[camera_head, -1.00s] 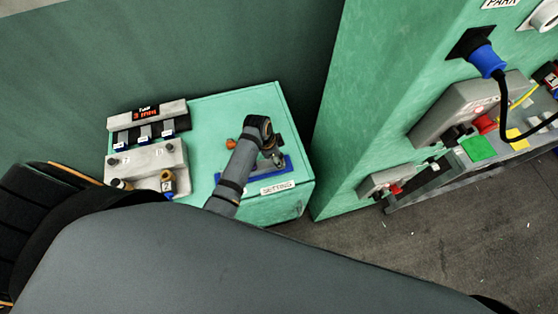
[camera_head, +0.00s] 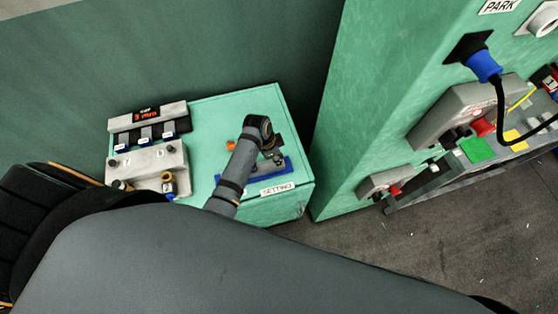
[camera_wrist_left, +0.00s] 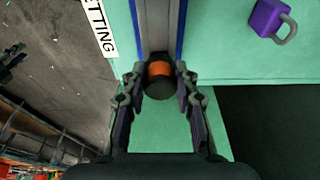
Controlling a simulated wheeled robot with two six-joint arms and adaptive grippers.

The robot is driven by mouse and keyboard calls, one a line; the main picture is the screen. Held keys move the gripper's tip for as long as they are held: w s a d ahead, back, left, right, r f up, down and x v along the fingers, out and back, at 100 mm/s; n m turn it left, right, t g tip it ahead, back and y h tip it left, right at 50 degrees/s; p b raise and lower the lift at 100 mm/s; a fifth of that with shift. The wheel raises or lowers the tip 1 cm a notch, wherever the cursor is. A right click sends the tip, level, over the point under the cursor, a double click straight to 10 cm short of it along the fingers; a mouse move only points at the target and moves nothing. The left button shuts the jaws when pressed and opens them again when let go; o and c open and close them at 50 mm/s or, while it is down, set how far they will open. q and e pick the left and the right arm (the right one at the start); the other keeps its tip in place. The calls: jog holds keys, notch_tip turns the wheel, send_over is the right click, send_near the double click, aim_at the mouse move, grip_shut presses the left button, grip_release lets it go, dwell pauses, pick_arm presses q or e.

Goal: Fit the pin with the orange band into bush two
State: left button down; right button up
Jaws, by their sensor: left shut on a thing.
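The pin with the orange band (camera_wrist_left: 159,69) is dark at its near end. It sits between the fingertips of my left gripper (camera_wrist_left: 160,85), which is shut on it. Past the pin lies a grey channel with blue edges (camera_wrist_left: 179,30). In the head view my left gripper (camera_head: 274,157) is low over the blue holder (camera_head: 252,186) on the green cabinet top; the pin cannot be made out there. My right gripper is not in view.
A small orange object (camera_head: 231,144) lies beside my arm. The wrist view shows a purple padlock (camera_wrist_left: 267,18) and a SETTING label (camera_wrist_left: 101,26). A tall green panel (camera_head: 360,100) rises to the right.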

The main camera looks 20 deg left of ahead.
pick_arm(q)
jog(key=shift+r+p, duration=0.5)
jog(key=shift+r, duration=0.3)
jog(key=shift+r, duration=0.1)
jog(key=shift+r, duration=0.85)
jog(key=shift+r, duration=0.25)
jog(key=shift+r, duration=1.85)
